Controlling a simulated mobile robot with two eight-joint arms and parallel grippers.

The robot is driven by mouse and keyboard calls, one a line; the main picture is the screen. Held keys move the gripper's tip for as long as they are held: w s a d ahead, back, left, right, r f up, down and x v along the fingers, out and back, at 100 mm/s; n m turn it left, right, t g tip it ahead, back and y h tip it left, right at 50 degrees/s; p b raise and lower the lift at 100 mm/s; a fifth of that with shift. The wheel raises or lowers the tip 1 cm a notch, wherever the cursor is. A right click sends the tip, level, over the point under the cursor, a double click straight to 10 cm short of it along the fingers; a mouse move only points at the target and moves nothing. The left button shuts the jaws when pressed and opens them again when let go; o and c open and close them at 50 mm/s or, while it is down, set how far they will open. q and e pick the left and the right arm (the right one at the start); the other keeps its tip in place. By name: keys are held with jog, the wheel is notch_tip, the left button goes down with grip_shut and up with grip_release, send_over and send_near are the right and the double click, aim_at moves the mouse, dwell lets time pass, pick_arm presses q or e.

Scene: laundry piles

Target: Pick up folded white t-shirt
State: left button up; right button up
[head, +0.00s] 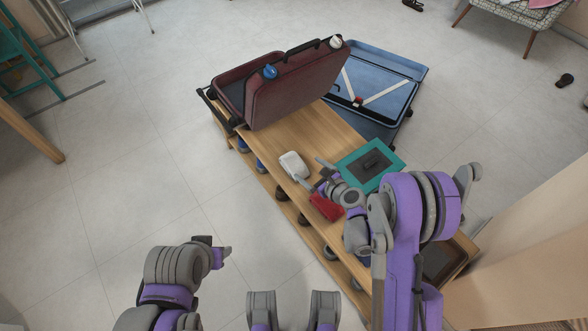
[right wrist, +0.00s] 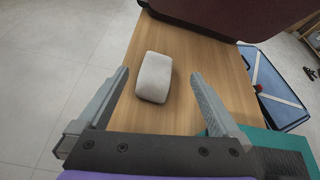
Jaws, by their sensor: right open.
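The folded white t-shirt (head: 293,165) is a small, rounded, pale bundle on the wooden bench. It also shows in the right wrist view (right wrist: 154,78), lying on bare wood. My right gripper (head: 312,172) is open and just short of the t-shirt. In the right wrist view its two fingers (right wrist: 159,75) point toward the bundle, with the bundle between their lines and clear space on both sides. Nothing is held in it. My left gripper (head: 220,252) is at the lower left over the floor, away from the bench; its jaws are too small to read.
A maroon suitcase (head: 300,85) stands open on the bench's far end. A blue suitcase (head: 380,85) lies open beyond it. A teal-bordered mat (head: 352,176) with a dark object and a red item (head: 327,207) lie close to my right arm. Shoes sit under the bench (head: 318,120).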

aim_at(298, 167)
jog(key=f, duration=0.1)
jog(key=f+m, duration=0.1)
jog(key=f, duration=0.1)
jog(key=w+f+m+b, duration=0.1)
jog(key=shift+a+f+t, duration=0.25)
jog(key=shift+f+t, duration=0.05)
jog(key=shift+f, duration=0.05)
jog(key=x, duration=0.4)
jog(key=shift+f+b+x, duration=0.15)
jog(key=shift+b+x, duration=0.15)
jog(key=shift+x, duration=1.25)
jog(key=shift+f+b+x, duration=0.1)
jog(key=shift+b+x, duration=0.15)
jog(key=shift+x, duration=1.25)
pick_arm(q)
notch_tip(298, 167, down, 3)
jog(key=shift+w+f, duration=0.1)
jog(key=shift+w, duration=0.05)
pick_arm(e)
jog(key=shift+s+d, duration=0.1)
jog(key=shift+s, duration=0.05)
jog(key=c, duration=1.2)
